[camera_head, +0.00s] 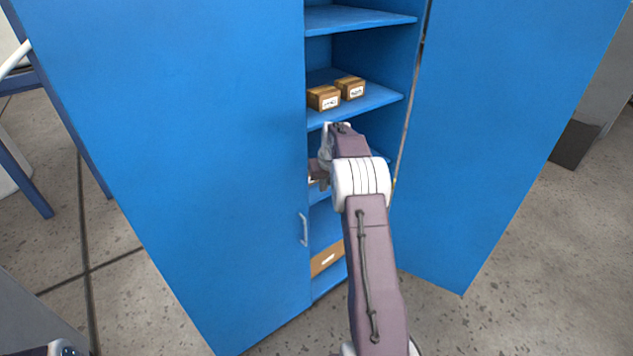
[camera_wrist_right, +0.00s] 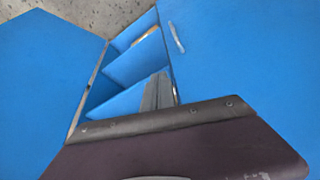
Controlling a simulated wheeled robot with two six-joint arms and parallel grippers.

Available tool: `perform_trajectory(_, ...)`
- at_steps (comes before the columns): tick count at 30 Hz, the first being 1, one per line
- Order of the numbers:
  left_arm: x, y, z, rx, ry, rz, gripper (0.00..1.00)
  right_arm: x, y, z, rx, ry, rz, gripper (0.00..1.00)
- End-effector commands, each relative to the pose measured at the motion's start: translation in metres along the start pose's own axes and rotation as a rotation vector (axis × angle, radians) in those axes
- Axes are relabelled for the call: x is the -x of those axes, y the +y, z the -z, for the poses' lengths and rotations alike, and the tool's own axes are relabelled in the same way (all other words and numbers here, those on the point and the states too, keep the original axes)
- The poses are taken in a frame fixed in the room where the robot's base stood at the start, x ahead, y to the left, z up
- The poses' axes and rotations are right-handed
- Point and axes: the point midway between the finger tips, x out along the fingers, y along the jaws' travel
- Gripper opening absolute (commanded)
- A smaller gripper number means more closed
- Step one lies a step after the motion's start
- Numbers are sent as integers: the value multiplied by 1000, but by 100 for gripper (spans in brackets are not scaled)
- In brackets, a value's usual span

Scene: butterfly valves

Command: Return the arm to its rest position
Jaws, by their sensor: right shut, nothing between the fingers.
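My right arm reaches up the middle of the head view to the front of a blue cabinet (camera_head: 180,130). My right gripper (camera_head: 318,176) is shut and empty, at the cabinet's opening below the shelf with the boxes, and is partly hidden by my own wrist. In the right wrist view a grey part, likely its fingers (camera_wrist_right: 158,92), shows in front of the blue shelves (camera_wrist_right: 138,62). The cabinet's right door (camera_head: 510,120) stands open and its left door looks shut, with a pale handle (camera_head: 303,230). My left gripper is not in view.
Two small brown boxes (camera_head: 323,97) (camera_head: 350,87) sit on a middle shelf. A larger brown box (camera_head: 326,258) lies on a low shelf. A blue-framed chair (camera_head: 30,185) stands at the far left. Speckled grey floor (camera_head: 440,315) is clear in front of the cabinet.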

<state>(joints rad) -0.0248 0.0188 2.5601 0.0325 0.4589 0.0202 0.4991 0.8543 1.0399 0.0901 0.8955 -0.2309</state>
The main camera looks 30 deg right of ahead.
Motion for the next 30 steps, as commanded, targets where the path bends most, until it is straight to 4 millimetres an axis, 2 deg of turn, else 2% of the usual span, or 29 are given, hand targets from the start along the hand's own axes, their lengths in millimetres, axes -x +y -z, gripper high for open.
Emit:
perform_trajectory(6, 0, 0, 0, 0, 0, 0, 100, 0, -1, 0, 1, -1, 1, 0)
perform_trajectory(8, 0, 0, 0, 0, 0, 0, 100, 0, -8, 2, 14, 1, 5, 0)
perform_trajectory(11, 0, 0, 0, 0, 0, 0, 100, 21, -33, 18, 58, 45, 14, 0)
perform_trajectory(13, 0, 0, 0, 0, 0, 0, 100, 45, -62, 26, 106, 77, 29, 0)
perform_trajectory(14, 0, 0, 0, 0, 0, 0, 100, 56, -78, 23, 131, 80, 39, 0)
perform_trajectory(16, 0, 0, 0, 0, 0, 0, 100, 75, -113, 6, 191, 64, 63, 0)
perform_trajectory(18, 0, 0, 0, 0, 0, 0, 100, 90, -145, -22, 246, 42, 84, 0)
perform_trajectory(20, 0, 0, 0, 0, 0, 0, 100, 99, -167, -52, 284, 17, 100, 0)
perform_trajectory(23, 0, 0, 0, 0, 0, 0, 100, 109, -193, -114, 339, -35, 119, 0)
perform_trajectory(24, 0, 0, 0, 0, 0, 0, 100, 111, -199, -144, 356, -61, 123, 0)
perform_trajectory(26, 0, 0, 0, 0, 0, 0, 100, 111, -202, -191, 374, -104, 126, 0)
perform_trajectory(27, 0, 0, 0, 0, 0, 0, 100, 110, -201, -222, 381, -132, 125, 0)
perform_trajectory(30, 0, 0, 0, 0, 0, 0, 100, 103, -187, -289, 369, -205, 111, 0)
